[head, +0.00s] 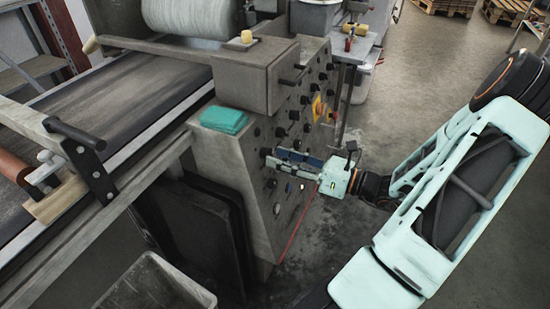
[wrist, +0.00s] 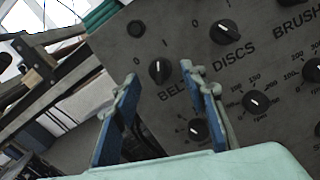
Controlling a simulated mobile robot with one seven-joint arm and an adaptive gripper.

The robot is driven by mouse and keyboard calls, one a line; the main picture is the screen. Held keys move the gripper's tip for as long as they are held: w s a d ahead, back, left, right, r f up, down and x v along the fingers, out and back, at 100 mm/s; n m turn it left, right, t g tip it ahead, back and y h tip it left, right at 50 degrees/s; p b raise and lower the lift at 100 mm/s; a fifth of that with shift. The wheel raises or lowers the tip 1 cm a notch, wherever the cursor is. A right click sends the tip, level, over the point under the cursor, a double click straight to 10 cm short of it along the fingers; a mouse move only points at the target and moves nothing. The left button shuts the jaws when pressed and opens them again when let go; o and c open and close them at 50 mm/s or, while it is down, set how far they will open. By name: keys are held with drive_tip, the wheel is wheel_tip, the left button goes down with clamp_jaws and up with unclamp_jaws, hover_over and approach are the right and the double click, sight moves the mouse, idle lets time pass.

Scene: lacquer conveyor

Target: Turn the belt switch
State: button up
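The belt switch (wrist: 159,71) is a round black knob with a white pointer line. It sits on the grey control panel (wrist: 110,50) above lettering of which "BEL" shows, with 0 and 1 marks near it. In the wrist view it shows between and just beyond the blue fingertips of my gripper (wrist: 165,82). The fingers are apart with nothing between them that I can see held; whether they touch the knob I cannot tell. In the head view my gripper (head: 292,160) is at the panel's lower left part.
The discs switch (wrist: 224,32) and several smaller dials, such as one (wrist: 257,101), are close to the right finger. A teal cloth stack (head: 224,119) lies on the cabinet's ledge. The conveyor belt (head: 110,95) runs at left. A grey bin (head: 155,285) stands below.

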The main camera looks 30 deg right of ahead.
drive_tip(key=shift+x, duration=1.05)
clamp_jaws()
